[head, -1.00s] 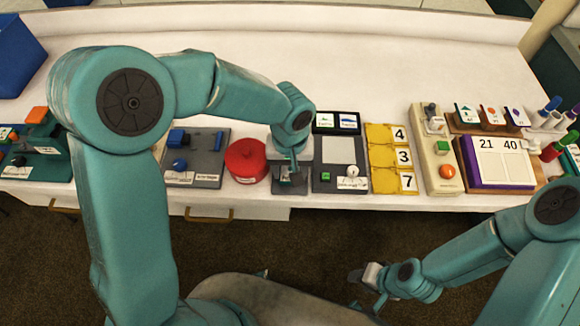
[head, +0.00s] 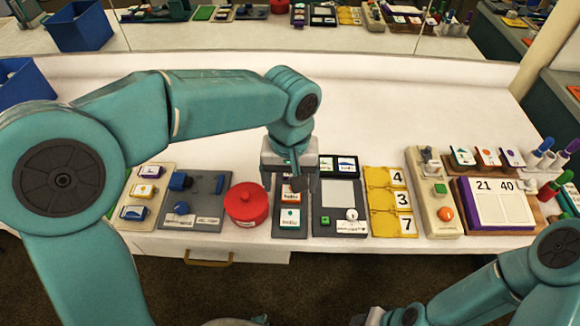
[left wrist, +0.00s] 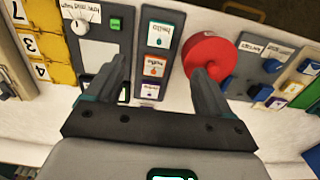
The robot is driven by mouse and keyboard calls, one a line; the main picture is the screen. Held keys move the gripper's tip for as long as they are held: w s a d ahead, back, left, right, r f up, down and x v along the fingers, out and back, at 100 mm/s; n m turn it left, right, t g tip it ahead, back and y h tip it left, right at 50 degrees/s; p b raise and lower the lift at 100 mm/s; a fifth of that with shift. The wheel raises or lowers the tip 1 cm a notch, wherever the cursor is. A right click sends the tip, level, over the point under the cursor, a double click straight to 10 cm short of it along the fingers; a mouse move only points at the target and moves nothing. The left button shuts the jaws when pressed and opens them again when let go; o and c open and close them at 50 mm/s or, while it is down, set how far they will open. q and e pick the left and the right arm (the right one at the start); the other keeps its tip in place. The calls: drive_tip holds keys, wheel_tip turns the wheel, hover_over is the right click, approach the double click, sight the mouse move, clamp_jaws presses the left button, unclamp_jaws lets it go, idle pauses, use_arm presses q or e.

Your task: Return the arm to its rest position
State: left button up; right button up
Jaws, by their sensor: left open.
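My left arm comes in from the left in the head view, with its gripper (head: 288,183) above a grey card panel (head: 290,231) near the table's front. In the left wrist view the left gripper (left wrist: 158,85) has its two fingers spread apart with nothing between them. The panel (left wrist: 160,27) shows beyond the fingertips with several picture cards on it. My right arm is at the lower right of the head view; its gripper (head: 372,318) is at the bottom edge, mostly cut off, in front of the table.
A red round pot (head: 246,204) stands left of the panel. Right of it are a dark panel with a white knob (head: 351,214), yellow number tiles (head: 381,203) and a beige switch board (head: 432,190). The white table (head: 400,100) is clear behind the row.

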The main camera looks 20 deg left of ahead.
use_arm(q)
wheel_tip(320, 180, up, 3)
drive_tip(key=shift+r, duration=0.1)
use_arm(e)
drive_tip(key=shift+r, duration=0.2)
use_arm(q)
drive_tip(key=shift+s, duration=0.15)
use_arm(e)
drive_tip(key=shift+s, duration=0.1)
